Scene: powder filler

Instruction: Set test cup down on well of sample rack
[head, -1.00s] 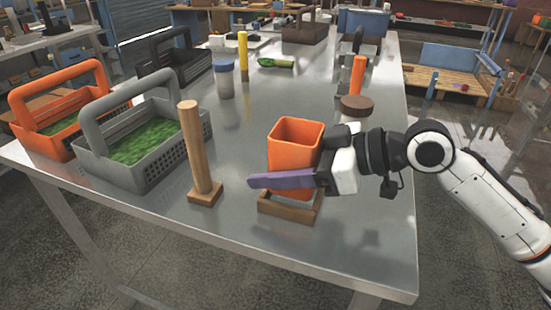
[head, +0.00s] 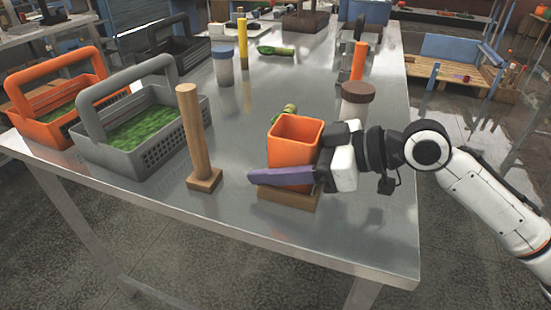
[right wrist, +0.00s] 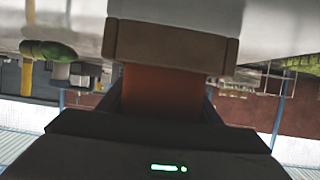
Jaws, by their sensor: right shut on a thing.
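The orange test cup (head: 295,145), square and open at the top, stands upright near the table's front right. My right gripper (head: 283,178) comes in from the right and is shut on the cup; one purple finger lies across its near side. A low brown wooden holder (head: 288,198), apparently the sample rack, is directly under the cup. The finger hides much of the cup's lower part, so I cannot tell whether it rests in the well. In the right wrist view the orange cup (right wrist: 160,95) meets the brown rack (right wrist: 170,47). My left gripper is out of view.
A wooden post on a square base (head: 198,140) stands left of the cup. A brown-lidded jar (head: 356,103) stands close behind my right gripper. Grey (head: 155,150) and orange (head: 45,120) baskets are at left.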

